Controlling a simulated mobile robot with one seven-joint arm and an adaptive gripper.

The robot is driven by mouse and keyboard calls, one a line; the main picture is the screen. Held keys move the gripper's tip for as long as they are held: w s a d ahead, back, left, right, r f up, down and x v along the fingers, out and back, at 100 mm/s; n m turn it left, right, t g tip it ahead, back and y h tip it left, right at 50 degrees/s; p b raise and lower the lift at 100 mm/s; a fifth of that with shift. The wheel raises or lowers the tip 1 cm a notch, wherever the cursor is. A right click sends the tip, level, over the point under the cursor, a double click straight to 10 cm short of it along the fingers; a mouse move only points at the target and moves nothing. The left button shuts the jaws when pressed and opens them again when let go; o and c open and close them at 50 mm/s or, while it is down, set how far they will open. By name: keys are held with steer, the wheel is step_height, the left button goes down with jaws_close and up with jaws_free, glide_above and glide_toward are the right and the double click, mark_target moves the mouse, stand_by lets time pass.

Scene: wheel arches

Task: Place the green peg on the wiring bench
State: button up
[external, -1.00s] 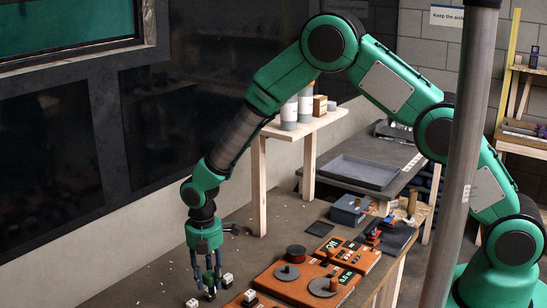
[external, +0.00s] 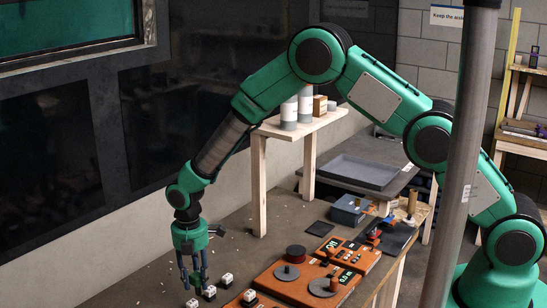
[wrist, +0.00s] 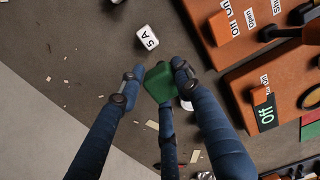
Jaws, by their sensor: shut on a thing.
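A green peg (wrist: 160,82), with a block-like top, sits between the fingertips of my gripper (wrist: 158,86) in the wrist view. The three blue fingers are shut on it. In the external view my gripper (external: 195,284) points down over the left front of a grey-brown bench top (external: 150,284), beside small white cubes. The peg cannot be made out there. I cannot tell from a label which surface is the wiring bench.
White cubes (external: 227,279) lie near my gripper; one (wrist: 147,37) reads "5 A". Orange switch boxes (external: 300,285) with round discs stand to the right. A wooden shelf (external: 305,125) with canisters stands behind. A grey tray (external: 360,172) lies on a farther table. Pale scraps litter the bench.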

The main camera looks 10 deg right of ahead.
steer(key=w+a, duration=0.2)
steer(key=a, duration=0.1)
steer(key=w+a, duration=0.2)
steer(key=a, duration=0.1)
steer(key=w+a+f, duration=0.1)
steer(key=w+a, duration=0.1)
steer(key=a, duration=0.1)
steer(key=shift+w+a, duration=0.1)
steer(key=shift+a, duration=0.2)
steer(key=shift+f, duration=1.8)
steer(key=shift+f, duration=0.15)
steer(key=o, duration=1.2)
step_height(320, 180, up, 12)
steer(key=shift+r, duration=0.2)
